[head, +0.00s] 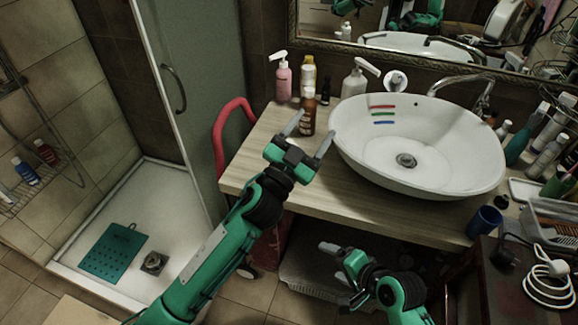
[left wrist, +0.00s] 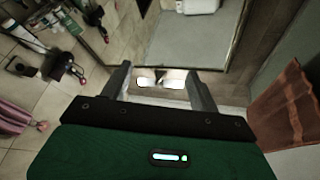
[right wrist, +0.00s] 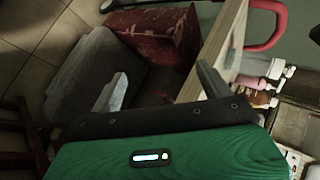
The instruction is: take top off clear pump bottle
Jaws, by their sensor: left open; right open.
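The clear pump bottle (head: 354,82) with a white pump top (head: 366,66) stands upright on the counter, behind the left rim of the basin. My left gripper (head: 309,134) is open and empty above the counter, in front of and left of the bottle and apart from it. Its spread fingers also show in the left wrist view (left wrist: 158,84), with nothing between them. My right gripper (head: 344,272) is open and empty, low in front of the counter. Its fingers frame no bottle in the right wrist view (right wrist: 158,90).
A pink pump bottle (head: 283,82), a yellowish bottle (head: 308,72) and a brown bottle (head: 308,112) stand left of the clear one. The white basin (head: 440,180) fills the counter's middle. A faucet (head: 480,95) and several bottles are at right. Bare counter (head: 250,165) lies at front left.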

